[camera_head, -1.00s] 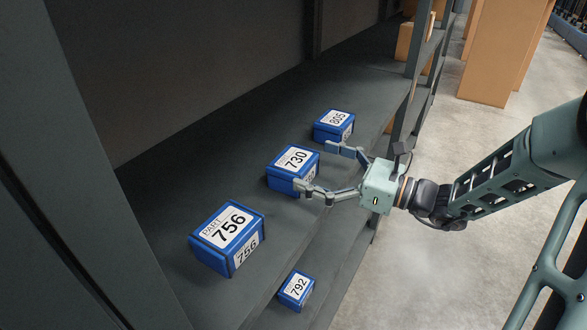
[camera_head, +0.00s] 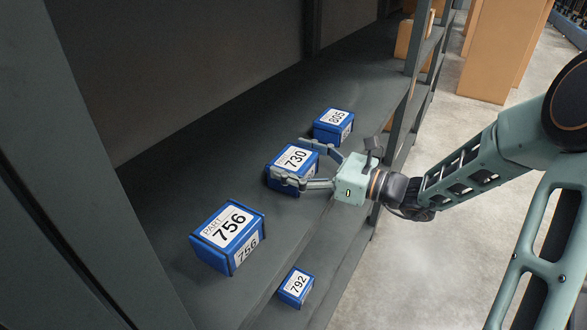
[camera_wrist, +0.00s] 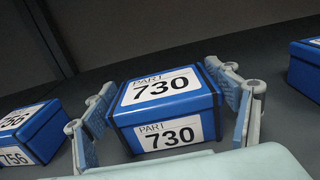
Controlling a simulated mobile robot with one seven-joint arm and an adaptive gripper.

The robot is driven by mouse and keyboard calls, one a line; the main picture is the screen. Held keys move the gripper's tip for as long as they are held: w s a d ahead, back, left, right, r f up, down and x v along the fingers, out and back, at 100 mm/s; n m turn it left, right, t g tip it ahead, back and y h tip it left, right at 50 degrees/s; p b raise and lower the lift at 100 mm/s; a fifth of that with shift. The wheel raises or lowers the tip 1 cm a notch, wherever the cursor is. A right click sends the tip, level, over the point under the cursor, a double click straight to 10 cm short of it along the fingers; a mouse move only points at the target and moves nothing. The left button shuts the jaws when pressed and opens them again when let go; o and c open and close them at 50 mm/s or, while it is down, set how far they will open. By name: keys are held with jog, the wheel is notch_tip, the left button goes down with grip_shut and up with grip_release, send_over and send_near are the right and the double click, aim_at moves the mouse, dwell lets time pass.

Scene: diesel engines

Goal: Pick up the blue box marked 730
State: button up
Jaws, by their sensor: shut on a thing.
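The blue box marked 730 (camera_head: 292,159) sits on the grey shelf, with white labels on its top and front. It fills the middle of the wrist view (camera_wrist: 165,103). My gripper (camera_head: 297,163) reaches in from the right and is shut on this box, one finger on each side. In the wrist view the fingers of my gripper (camera_wrist: 165,110) flank the box's left and right sides. The box appears level and still resting on the shelf. Part of its front is hidden by a finger in the head view.
Blue box 756 (camera_head: 227,237) stands nearer on the same shelf, and blue box 805 (camera_head: 333,126) stands just behind box 730. Blue box 792 (camera_head: 296,287) is on a lower level. A shelf post (camera_head: 402,105) rises at the right. Cardboard boxes (camera_head: 497,50) stand beyond.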

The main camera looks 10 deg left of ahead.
jog(key=c, duration=0.5)
jog(key=shift+r, duration=0.1)
jog(key=shift+c, duration=0.2)
jog(key=shift+r, duration=0.1)
